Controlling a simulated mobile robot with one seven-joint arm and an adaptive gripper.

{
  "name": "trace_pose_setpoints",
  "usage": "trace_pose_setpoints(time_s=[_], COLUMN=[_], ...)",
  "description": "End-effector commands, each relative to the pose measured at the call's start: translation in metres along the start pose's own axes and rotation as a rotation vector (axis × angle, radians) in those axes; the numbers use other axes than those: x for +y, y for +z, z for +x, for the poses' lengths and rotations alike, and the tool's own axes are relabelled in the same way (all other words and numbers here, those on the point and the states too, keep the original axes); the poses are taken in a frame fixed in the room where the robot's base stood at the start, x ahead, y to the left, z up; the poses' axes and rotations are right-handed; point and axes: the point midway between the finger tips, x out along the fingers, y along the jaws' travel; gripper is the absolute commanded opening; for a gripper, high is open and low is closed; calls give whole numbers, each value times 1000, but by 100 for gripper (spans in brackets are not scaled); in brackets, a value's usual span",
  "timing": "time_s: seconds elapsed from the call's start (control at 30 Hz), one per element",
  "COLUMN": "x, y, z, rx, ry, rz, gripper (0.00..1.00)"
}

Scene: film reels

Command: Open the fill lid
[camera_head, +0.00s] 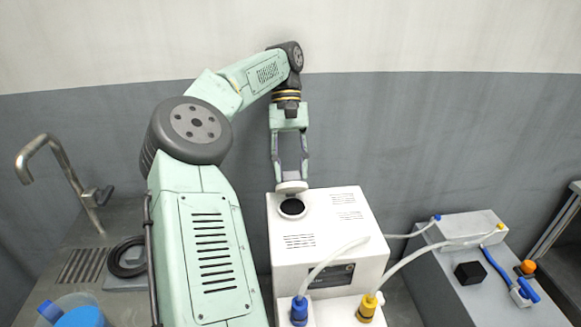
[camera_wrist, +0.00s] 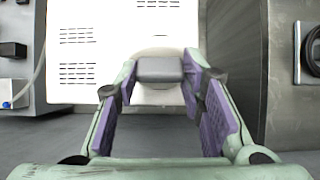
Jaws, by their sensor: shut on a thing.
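The white machine (camera_head: 330,240) stands in the middle of the head view, with a round dark fill opening (camera_head: 292,207) in its top. The white fill lid (camera_head: 291,188) is at the far edge of that opening, and the opening shows uncovered. My gripper (camera_head: 290,178) points down and is shut on the lid. In the wrist view, the fingers (camera_wrist: 187,85) close around the lid's grey grip (camera_wrist: 160,70), with the white disc (camera_wrist: 157,52) behind it. I cannot tell whether the lid is hinged to the machine.
White hoses run from the blue connector (camera_head: 299,311) and yellow connector (camera_head: 366,307) to a grey unit (camera_head: 460,226) at the right. A black block (camera_head: 469,273) lies on the right bench. A sink with a tap (camera_head: 60,165) and blue-capped bottles (camera_head: 82,317) stand at the left.

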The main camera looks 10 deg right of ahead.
Motion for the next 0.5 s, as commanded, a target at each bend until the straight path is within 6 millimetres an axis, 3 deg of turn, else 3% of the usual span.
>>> trace_pose_setpoints(time_s=[0.17, 0.2, 0.5], x=[-1, -1, 0], y=[0, 0, 0], z=[0, 0, 0], rx=[1, 1, 0], ry=[-1, -1, 0], rz=[-2, -2, -1], gripper=[0, 37, 57])
